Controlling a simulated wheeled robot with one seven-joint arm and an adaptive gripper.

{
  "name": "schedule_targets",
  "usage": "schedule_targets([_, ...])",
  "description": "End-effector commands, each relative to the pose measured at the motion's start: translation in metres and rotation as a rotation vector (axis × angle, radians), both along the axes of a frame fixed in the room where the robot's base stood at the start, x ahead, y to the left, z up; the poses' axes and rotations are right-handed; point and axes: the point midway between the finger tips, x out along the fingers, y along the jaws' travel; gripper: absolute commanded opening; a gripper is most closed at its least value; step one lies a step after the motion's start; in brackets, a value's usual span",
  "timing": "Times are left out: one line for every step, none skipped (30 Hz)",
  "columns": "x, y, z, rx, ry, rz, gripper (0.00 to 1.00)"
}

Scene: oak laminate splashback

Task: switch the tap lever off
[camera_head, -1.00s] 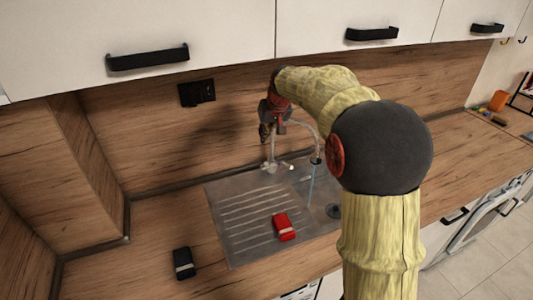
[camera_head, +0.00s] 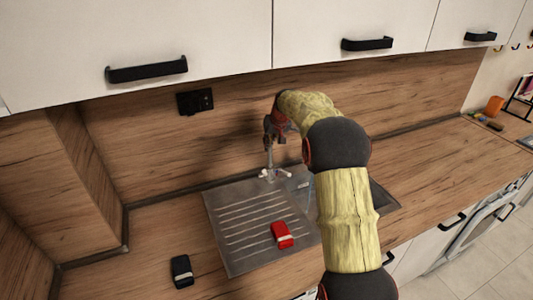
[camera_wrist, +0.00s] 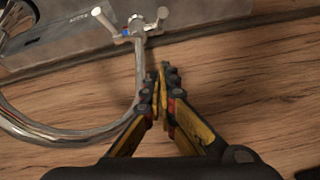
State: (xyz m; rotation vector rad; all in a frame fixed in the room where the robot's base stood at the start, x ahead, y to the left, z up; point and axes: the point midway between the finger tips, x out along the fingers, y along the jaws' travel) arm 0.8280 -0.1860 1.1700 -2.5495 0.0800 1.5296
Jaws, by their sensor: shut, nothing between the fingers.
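The chrome tap (camera_head: 267,174) stands at the back edge of the steel sink. In the wrist view its base (camera_wrist: 137,27) is at the top, with one short lever to the left (camera_wrist: 100,13) and one to the right (camera_wrist: 162,14). A small blue mark shows by the left one. The curved spout (camera_wrist: 60,134) sweeps down and left. My gripper (camera_wrist: 160,78) is shut and empty, with its fingertips just below the right lever in the picture and apart from it. In the head view my gripper (camera_head: 268,140) is above the tap base, and my arm hides most of the spout.
A red object (camera_head: 282,235) lies on the ridged drainboard (camera_head: 235,222). A black object (camera_head: 182,271) lies on the counter at left. A black socket (camera_head: 195,101) is on the wooden splashback behind. White cupboards hang above.

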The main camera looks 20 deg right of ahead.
Motion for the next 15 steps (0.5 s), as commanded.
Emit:
schedule_targets([0.003, 0.001, -0.009, 0.001, 0.003, 0.001, 0.0])
schedule_targets([0.005, 0.001, -0.013, 0.001, 0.004, 0.001, 0.0])
schedule_targets([0.008, 0.002, -0.02, 0.001, 0.004, 0.001, 0.0])
schedule_targets([0.011, 0.002, -0.024, 0.001, 0.003, 0.001, 0.0])
schedule_targets([0.014, 0.002, -0.03, 0.001, 0.003, 0.001, 0.0])
schedule_targets([0.018, 0.002, -0.036, 0.001, 0.003, 0.001, 0.0])
schedule_targets([0.02, 0.003, -0.041, 0.001, 0.003, 0.001, 0.0])
schedule_targets([0.023, 0.003, -0.046, 0.001, 0.003, 0.001, 0.0])
schedule_targets([0.026, 0.003, -0.052, 0.001, 0.003, 0.001, 0.0])
schedule_targets([0.029, 0.003, -0.056, 0.001, 0.002, 0.001, 0.0])
schedule_targets([0.031, 0.003, -0.06, 0.001, 0.002, 0.001, 0.0])
schedule_targets([0.034, 0.003, -0.065, 0.0, 0.001, 0.0, 0.0])
schedule_targets([0.036, 0.004, -0.069, 0.0, 0.001, 0.0, 0.0])
schedule_targets([0.039, 0.004, -0.074, 0.0, 0.002, 0.0, 0.0])
schedule_targets([0.041, 0.004, -0.079, 0.001, 0.002, 0.001, 0.0])
